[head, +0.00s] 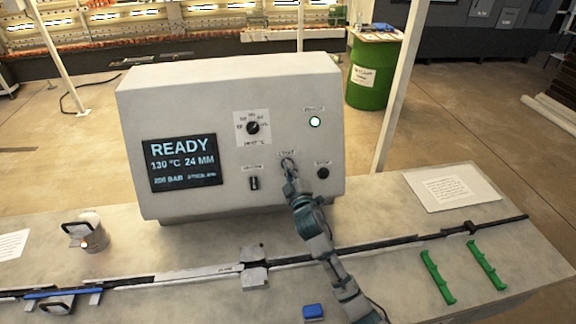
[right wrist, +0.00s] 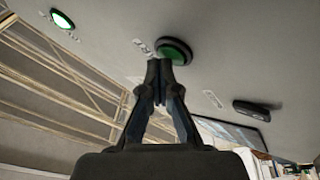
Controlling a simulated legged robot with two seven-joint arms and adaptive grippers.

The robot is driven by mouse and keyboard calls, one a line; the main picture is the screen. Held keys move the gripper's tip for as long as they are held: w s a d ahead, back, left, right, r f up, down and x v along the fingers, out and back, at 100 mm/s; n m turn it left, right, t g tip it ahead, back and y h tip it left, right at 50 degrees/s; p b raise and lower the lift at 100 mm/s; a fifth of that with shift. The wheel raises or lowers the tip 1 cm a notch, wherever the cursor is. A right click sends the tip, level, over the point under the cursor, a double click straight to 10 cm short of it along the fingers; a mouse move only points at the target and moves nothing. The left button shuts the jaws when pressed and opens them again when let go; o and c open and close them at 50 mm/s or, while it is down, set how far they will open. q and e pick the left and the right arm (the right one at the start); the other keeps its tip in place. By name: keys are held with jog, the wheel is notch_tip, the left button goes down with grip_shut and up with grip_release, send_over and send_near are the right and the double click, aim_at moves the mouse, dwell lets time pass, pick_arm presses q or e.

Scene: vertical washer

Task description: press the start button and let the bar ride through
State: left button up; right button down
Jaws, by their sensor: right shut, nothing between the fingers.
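A pale control box (head: 230,85) stands on the bench, its screen (head: 183,165) reading READY, 130 °C, 24 MM. My right gripper (head: 286,163) is shut and empty, its fingertips at the START label on the box front. In the right wrist view a green button (right wrist: 174,50) with a dark rim sits just beyond my closed fingertips (right wrist: 160,82); I cannot tell whether they touch it. In the head view my gripper hides that button. A long dark rail (head: 400,241) crosses the bench, with a blue piece (head: 62,293) at its left end. My left gripper is not in view.
A white-green lamp (head: 315,121) is lit on the box, near a rotary knob (head: 253,128) and a black button (head: 323,173). A pale cylinder (head: 90,235) stands at the left.

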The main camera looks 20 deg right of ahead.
jog(key=shift+w+f, duration=0.1)
jog(key=shift+w, duration=0.05)
dwell(0.4)
jog(key=shift+s+a+r+p, duration=0.15)
jog(key=shift+s+r+p, duration=0.25)
jog(key=shift+s+p, duration=0.35)
